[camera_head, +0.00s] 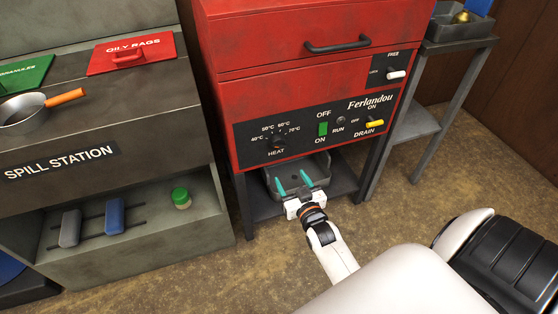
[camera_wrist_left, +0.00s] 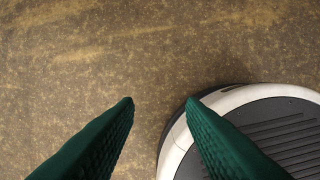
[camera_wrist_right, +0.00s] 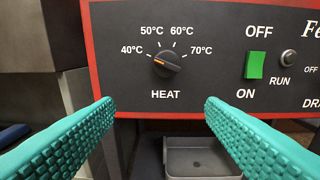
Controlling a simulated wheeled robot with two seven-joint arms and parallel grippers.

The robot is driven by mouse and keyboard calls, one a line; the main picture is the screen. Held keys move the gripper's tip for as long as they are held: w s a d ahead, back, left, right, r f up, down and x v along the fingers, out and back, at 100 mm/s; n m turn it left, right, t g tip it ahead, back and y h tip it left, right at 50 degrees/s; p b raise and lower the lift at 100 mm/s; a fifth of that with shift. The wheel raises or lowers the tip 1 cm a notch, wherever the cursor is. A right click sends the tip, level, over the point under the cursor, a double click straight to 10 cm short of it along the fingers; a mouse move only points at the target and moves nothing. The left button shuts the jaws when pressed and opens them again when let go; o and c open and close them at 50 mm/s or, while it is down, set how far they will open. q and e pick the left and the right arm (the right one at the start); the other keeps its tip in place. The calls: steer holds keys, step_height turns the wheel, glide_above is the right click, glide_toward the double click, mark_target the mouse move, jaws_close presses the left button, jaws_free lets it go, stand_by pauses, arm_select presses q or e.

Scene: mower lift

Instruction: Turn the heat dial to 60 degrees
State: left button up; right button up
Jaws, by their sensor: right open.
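The heat dial (camera_wrist_right: 166,64) is a dark knob with an orange mark on the black control panel (camera_wrist_right: 225,100) of a red machine. Labels from 40 to 70 degrees arc above it. The dial also shows small in the head view (camera_head: 276,141). My right gripper (camera_head: 293,182) is open and empty, below and in front of the dial, its teal fingers apart from it. My left gripper (camera_wrist_left: 159,102) is open and empty above the floor.
A green power switch (camera_wrist_right: 256,65) sits right of the dial, and a yellow drain handle (camera_head: 375,123) is further right. A grey tray (camera_wrist_right: 203,158) stands under the panel. The spill station (camera_head: 130,180) is at left, and a side table (camera_head: 455,45) at right.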

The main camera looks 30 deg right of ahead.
mark_target(280, 147)
steer(key=shift+t+h, duration=0.3)
steer(key=x, duration=0.3)
steer(key=r+b+x, duration=0.1)
steer(key=x, duration=0.3)
steer(key=r+b+x, duration=0.1)
steer(key=x, duration=0.3)
steer(key=shift+s+d+r, duration=0.1)
steer(key=shift+d, duration=0.25)
arm_select(q)
steer(key=w+v, duration=0.2)
steer(key=v, duration=0.6)
steer(key=shift+w+r+t, duration=0.3)
steer(key=shift+r, duration=0.25)
arm_select(e)
steer(key=shift+x, duration=0.8)
steer(key=c, duration=1)
